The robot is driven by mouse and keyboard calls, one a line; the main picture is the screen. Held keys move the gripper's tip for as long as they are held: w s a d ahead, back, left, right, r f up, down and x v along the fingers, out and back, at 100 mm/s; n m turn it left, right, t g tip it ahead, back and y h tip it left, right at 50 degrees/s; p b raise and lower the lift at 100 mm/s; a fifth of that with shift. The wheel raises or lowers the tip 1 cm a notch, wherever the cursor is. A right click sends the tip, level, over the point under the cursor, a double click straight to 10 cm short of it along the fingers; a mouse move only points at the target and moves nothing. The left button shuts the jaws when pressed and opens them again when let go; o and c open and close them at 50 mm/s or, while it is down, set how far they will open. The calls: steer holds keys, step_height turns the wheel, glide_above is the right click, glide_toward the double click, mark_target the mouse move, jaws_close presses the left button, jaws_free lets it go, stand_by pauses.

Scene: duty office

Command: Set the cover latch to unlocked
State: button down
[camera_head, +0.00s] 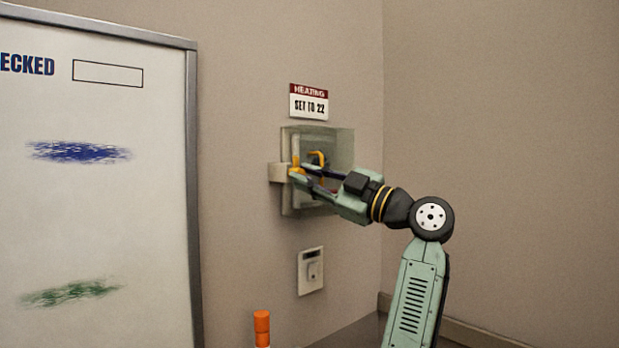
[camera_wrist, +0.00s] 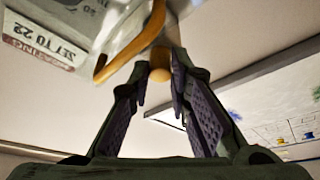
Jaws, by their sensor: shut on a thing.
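A clear cover (camera_head: 341,146) over a pale box is mounted on the wall under a small sign. A beige latch block (camera_head: 278,172) sits at its left edge, with a yellow-orange latch piece (camera_head: 295,161) beside it. My gripper (camera_head: 297,171) reaches in from the right, its fingertips at this piece. In the wrist view, my gripper (camera_wrist: 163,76) is shut on a rounded orange knob (camera_wrist: 159,74), which seems to be part of the latch. A bent orange handle (camera_wrist: 131,46) passes close to the fingertips; it also shows in the head view (camera_head: 318,155). The fingers partly hide the latch, and I cannot read its setting.
The sign (camera_head: 309,102) reads "HEATING SET TO 22". A switch plate (camera_head: 311,271) is on the wall below the box. A whiteboard (camera_head: 100,210) stands at left, and an orange-capped object (camera_head: 262,328) is at the bottom. The room corner is close on the right.

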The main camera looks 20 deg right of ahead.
steer(key=c, duration=1.5)
jaws_free()
steer(key=v, duration=1.2)
